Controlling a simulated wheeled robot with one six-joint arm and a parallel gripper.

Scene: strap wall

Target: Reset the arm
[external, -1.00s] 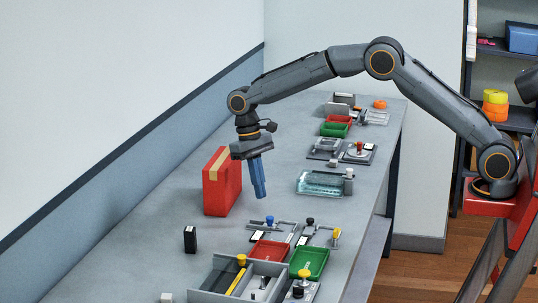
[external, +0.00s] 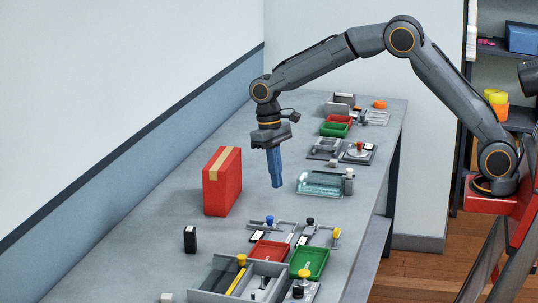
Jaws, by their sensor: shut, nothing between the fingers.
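My gripper (external: 277,184) points down with its blue fingers shut and nothing between them. It hangs in the air above the grey workbench (external: 160,262), to the right of a red box (external: 222,186) with a tan strip along its top and side. In the picture the fingers are apart from the red box and left of a clear glass-like tray (external: 321,183). My arm arches from its red base at the right over the bench.
In front are a red tray (external: 270,252), a green tray (external: 310,263), a grey divided bin (external: 220,276) and a black block (external: 190,239). More fixtures and a green tray (external: 334,129) stand behind. The wall (external: 120,90) runs along the left. Bare bench lies at front left.

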